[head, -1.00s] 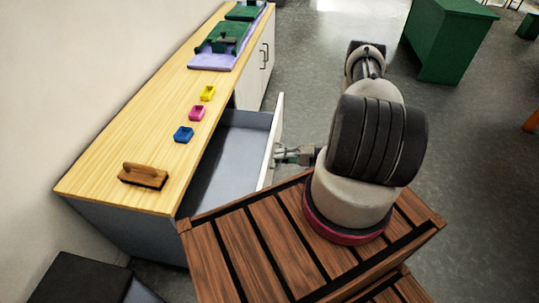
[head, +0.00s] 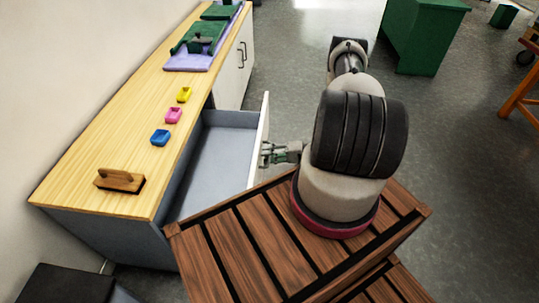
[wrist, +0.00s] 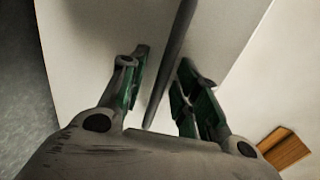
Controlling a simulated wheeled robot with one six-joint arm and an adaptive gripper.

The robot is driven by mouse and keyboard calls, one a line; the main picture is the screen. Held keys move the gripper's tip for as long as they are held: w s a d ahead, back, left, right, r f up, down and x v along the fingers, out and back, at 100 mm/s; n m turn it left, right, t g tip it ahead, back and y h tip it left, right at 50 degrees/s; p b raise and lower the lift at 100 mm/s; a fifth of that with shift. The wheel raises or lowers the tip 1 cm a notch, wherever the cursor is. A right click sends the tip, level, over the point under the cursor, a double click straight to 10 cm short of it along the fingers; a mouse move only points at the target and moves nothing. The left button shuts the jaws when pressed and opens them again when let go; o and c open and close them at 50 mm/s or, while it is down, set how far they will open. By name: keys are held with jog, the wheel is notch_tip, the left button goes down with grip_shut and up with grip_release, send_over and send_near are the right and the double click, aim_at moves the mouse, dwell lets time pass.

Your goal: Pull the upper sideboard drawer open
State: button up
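The upper sideboard drawer (head: 222,158) stands well open in the head view, with its grey inside empty. Its pale front panel (head: 260,135) faces right, toward my arm. My gripper (head: 268,154) is at the outer side of this front. In the wrist view the dark bar handle (wrist: 172,62) runs between the two green-padded fingers of my gripper (wrist: 162,88). The fingers are spread, with a visible gap on each side of the bar. The sideboard (head: 110,130) has a light wooden top along the left wall.
On the top are a wooden-handled brush (head: 120,181), blue (head: 160,138), pink (head: 174,115) and yellow (head: 184,95) small trays, and green items on a purple mat (head: 185,64). A black box (head: 65,285) stands at lower left. Floor at right is clear up to a green cabinet (head: 420,40).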

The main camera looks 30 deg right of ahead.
jog(key=v, duration=1.2)
dwell(0.4)
